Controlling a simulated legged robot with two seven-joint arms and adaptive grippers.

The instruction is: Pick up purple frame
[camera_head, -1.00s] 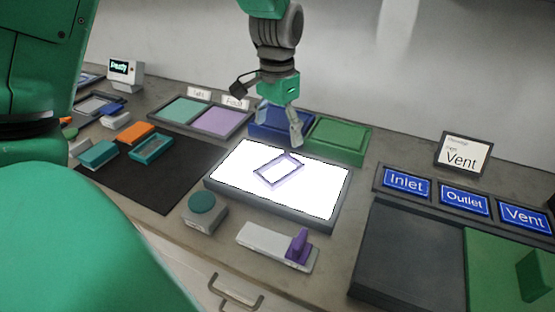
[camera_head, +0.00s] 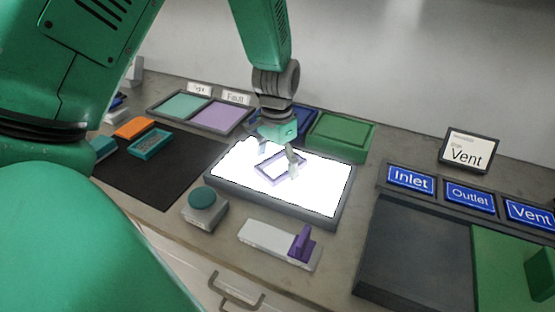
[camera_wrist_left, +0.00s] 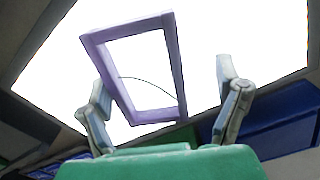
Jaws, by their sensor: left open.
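The purple frame (camera_head: 264,175) is a thin rectangular outline lying on the bright white lit panel (camera_head: 318,190) in the head view. In the left wrist view the purple frame (camera_wrist_left: 172,60) appears tilted, with a thin dark curved line across its opening. My left gripper (camera_head: 272,160) is open over the panel, close to the frame. In the left wrist view its two fingers (camera_wrist_left: 160,85) stand apart, one on each side of the frame's near part. I cannot tell whether they touch it. My right gripper is not in view.
Behind the panel are a blue tray (camera_head: 305,118) and a green tray (camera_head: 342,132). A round green button box (camera_head: 204,208) and a grey block with a purple lever (camera_head: 302,243) stand in front. Blue Inlet, Outlet and Vent signs (camera_head: 468,195) are at right.

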